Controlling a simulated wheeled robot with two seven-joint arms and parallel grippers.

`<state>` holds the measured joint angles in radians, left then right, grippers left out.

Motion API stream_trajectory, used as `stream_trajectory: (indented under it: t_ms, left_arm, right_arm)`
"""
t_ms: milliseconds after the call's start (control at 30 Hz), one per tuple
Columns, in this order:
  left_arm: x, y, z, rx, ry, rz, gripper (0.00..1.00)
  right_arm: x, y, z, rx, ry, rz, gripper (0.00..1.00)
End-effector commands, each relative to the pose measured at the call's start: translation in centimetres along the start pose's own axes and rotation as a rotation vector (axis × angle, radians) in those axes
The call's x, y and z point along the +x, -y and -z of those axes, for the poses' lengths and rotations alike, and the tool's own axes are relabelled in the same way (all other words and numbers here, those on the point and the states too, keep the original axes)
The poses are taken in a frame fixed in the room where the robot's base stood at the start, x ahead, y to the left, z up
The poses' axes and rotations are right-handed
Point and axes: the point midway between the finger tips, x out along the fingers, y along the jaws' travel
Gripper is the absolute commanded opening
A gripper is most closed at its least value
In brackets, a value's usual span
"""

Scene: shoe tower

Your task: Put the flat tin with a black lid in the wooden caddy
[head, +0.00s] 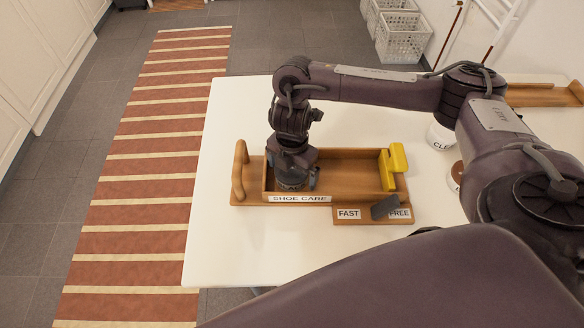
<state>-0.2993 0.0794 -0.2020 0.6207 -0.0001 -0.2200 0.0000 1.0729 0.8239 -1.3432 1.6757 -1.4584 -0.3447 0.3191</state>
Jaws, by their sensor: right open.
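The wooden caddy (345,183), labelled SHOE CARE, stands on the white table with a raised handle at its left end. My right gripper (293,184) points down into the left part of the caddy. It is open. A dark rounded shape shows just below it, inside the caddy. It may be the flat tin with a black lid, but the gripper covers too much to tell. No other black-lidded tin shows clearly. My left gripper is not in view.
A yellow object (398,158) sits at the caddy's right end. A dark grey block (385,207) lies on the board marked FAST and FREE. A white jar (440,137) and a brown-topped jar (456,176) stand to the right, partly behind my arm. The table's left side is clear.

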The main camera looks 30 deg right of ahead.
Motion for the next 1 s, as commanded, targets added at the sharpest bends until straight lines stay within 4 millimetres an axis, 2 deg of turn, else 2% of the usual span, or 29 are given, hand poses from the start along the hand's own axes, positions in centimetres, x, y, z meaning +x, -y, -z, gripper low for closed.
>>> stream_trajectory:
  t_ms: [167,267,700,833,1000]
  left_arm:
    - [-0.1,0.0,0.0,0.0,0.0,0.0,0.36]
    - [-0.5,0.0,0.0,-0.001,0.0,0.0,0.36]
    - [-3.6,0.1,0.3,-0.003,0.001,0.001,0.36]
    - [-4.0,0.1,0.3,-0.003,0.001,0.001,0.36]
    - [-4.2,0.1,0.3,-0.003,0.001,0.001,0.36]
  right_arm:
    - [-0.3,-0.2,0.1,-0.001,-0.001,-0.006,1.0]
    - [-1.1,-0.3,0.1,-0.002,-0.001,-0.008,1.0]
    - [-9.6,-0.2,0.0,-0.003,0.003,-0.009,1.0]
    - [-11.3,-0.2,0.0,-0.003,0.001,-0.006,1.0]
    - [-12.3,-0.1,0.0,0.0,0.0,-0.004,1.0]
